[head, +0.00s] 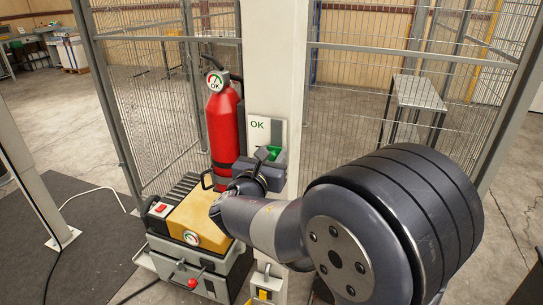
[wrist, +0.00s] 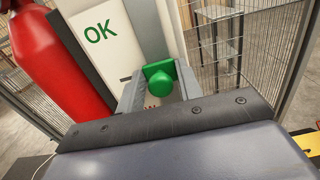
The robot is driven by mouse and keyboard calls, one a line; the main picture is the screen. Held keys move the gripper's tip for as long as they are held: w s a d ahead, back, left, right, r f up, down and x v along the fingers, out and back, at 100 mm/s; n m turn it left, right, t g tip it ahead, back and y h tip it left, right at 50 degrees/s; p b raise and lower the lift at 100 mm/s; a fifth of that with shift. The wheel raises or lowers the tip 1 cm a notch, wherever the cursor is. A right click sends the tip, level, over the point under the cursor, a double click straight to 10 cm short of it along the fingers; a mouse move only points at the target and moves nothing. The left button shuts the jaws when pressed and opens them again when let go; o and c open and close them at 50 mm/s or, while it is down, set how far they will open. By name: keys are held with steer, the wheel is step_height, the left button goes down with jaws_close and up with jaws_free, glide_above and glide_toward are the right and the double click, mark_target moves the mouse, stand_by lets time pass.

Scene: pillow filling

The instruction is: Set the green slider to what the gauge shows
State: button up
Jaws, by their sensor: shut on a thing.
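The sign (head: 260,128) is a white plate on the white post and reads OK in green. It also shows in the wrist view (wrist: 112,55). The green slider (head: 275,152) is at the plate's lower part. Its rounded green knob shows in the wrist view (wrist: 161,83) between my gripper's fingers. My gripper (head: 267,155) is shut on this knob; the fingertips are partly hidden in the head view. The gauge (head: 215,81) on top of the red fire extinguisher (head: 223,125) has a white dial with green and red marks and the word OK. Its needle is too small to read surely.
A yellow-topped machine (head: 196,212) with a second small dial (head: 191,238) and a red switch stands left of the post, below the extinguisher. Wire mesh fencing (head: 350,80) stands behind on both sides. A metal table (head: 418,92) stands behind the right fence.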

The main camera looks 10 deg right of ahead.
mark_target(276, 124)
jaws_close()
steer(key=shift+r+p, duration=2.05)
steer(key=shift+r, duration=1.4)
steer(key=o, duration=0.6)
jaws_free()
steer(key=b+v, duration=0.1)
steer(key=v, duration=1)
steer(key=shift+w, duration=0.1)
